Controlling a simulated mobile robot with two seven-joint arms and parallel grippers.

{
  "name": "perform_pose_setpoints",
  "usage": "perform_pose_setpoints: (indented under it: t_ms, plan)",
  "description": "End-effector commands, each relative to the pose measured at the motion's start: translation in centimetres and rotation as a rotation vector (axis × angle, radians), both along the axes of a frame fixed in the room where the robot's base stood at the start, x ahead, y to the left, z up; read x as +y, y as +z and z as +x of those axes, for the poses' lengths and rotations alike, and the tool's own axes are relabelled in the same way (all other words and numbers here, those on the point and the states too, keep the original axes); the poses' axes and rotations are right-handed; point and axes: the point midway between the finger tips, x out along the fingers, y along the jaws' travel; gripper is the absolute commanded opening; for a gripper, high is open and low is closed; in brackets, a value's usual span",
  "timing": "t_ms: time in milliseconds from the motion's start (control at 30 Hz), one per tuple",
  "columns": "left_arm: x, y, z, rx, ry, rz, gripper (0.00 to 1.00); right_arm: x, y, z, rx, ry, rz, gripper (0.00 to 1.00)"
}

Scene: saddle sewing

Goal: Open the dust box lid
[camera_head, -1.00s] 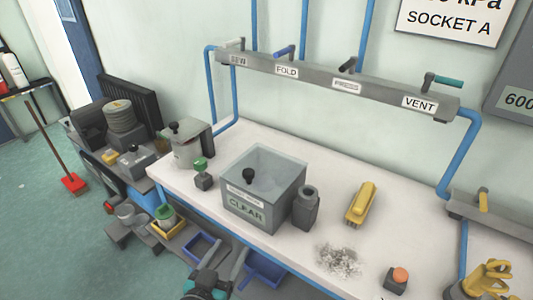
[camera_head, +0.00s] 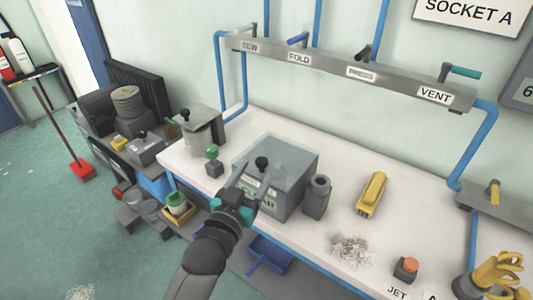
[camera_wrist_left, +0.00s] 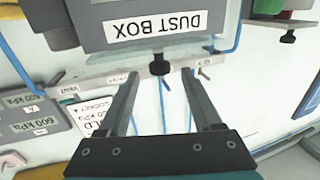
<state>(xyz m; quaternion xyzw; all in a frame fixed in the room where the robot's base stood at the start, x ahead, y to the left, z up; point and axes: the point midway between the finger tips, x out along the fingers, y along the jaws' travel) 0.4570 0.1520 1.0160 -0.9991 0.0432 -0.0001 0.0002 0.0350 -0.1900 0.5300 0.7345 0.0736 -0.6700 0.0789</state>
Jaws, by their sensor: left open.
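The dust box (camera_head: 295,195) is a grey box on the white bench, with a pale see-through top and a black knob (camera_head: 262,162) near its front edge. In the left wrist view its "DUST BOX" label (camera_wrist_left: 152,25) is upside down, and the black knob (camera_wrist_left: 160,66) shows just beyond the fingertips. The lid looks closed. My left gripper (camera_head: 264,178) is in front of the box, partly hiding its front label. In the left wrist view my left gripper (camera_wrist_left: 160,76) is open and empty, its fingers on either side of the knob in the picture. My right gripper is not in view.
A grey canister (camera_head: 316,198) stands close to the box's right side. A green-knobbed block (camera_head: 214,165) is to its left. A yellow brush (camera_head: 372,193) and pale scraps (camera_head: 352,249) lie on the bench at right. A labelled pipe rail (camera_head: 340,65) runs behind.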

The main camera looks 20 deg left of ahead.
Motion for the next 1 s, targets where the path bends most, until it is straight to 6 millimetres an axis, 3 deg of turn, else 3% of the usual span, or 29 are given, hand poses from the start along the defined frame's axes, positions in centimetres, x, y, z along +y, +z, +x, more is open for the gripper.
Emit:
perform_pose_setpoints:
  t_ms: [300,500,933,1000]
  plan:
    - [-0.4,0.0,4.8,-0.002,0.000,-0.001,0.66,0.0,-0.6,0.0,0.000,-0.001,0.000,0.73]
    - [-0.6,0.0,6.6,-0.001,0.000,-0.001,0.66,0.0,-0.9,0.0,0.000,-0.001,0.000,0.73]
    - [-0.6,0.0,7.3,0.000,0.000,0.000,0.66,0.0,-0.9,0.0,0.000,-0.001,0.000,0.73]
    - [-0.6,0.0,7.2,0.000,0.000,0.000,0.58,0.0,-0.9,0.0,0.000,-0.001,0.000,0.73]
